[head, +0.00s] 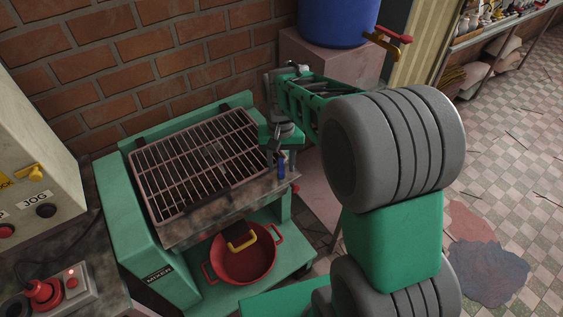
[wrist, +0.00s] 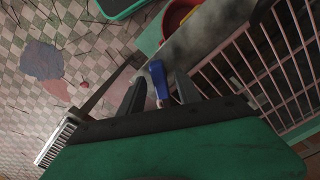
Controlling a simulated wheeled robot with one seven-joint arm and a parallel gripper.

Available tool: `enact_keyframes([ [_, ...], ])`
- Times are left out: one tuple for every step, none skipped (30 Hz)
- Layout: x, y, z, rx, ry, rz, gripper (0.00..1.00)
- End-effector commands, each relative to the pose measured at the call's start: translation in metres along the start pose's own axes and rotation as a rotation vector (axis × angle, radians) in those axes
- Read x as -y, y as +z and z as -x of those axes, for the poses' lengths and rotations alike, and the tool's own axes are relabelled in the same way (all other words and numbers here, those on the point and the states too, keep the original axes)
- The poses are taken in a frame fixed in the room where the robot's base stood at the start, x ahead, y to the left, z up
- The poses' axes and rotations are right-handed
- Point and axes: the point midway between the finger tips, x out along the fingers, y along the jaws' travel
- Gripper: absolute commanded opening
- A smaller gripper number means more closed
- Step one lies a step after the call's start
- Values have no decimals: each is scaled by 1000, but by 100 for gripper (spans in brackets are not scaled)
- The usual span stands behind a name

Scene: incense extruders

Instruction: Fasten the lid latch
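The green mixer (head: 148,236) stands against the brick wall, its barred grille lid (head: 197,163) lying down over the top. A blue latch handle (head: 281,168) shows at the lid's front right corner; it also appears in the wrist view (wrist: 157,75). My gripper (head: 284,150) is directly above the latch, pointing down. In the wrist view its two grey fingers (wrist: 159,88) stand apart on either side of the blue handle, with visible gaps. The latch's lower part and any catch are hard to make out.
A red pot (head: 243,262) sits on the mixer's lower shelf. A control box (head: 38,178) and a red button unit (head: 62,290) are at the left. A blue barrel (head: 338,20) with a tap stands behind my arm. Tiled floor at the right is open.

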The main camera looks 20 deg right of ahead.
Motion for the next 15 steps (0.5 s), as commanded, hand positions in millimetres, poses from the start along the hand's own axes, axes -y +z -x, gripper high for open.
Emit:
enact_keyframes([
  [0,0,0,0,0,0,40],
  [0,0,0,0,0,0,38],
  [0,0,0,0,0,0,34],
  [0,0,0,0,0,0,32],
  [0,0,0,0,0,0,29],
  [0,0,0,0,0,0,26],
  [0,0,0,0,0,0,24],
  [0,0,0,0,0,0,21],
  [0,0,0,0,0,0,18],
  [0,0,0,0,0,0,15],
  [0,0,0,0,0,0,13],
  [0,0,0,0,0,0,10],
  [0,0,1,-1,0,0,7],
  [0,0,1,-1,0,0,5],
  [0,0,1,-1,0,0,2],
])
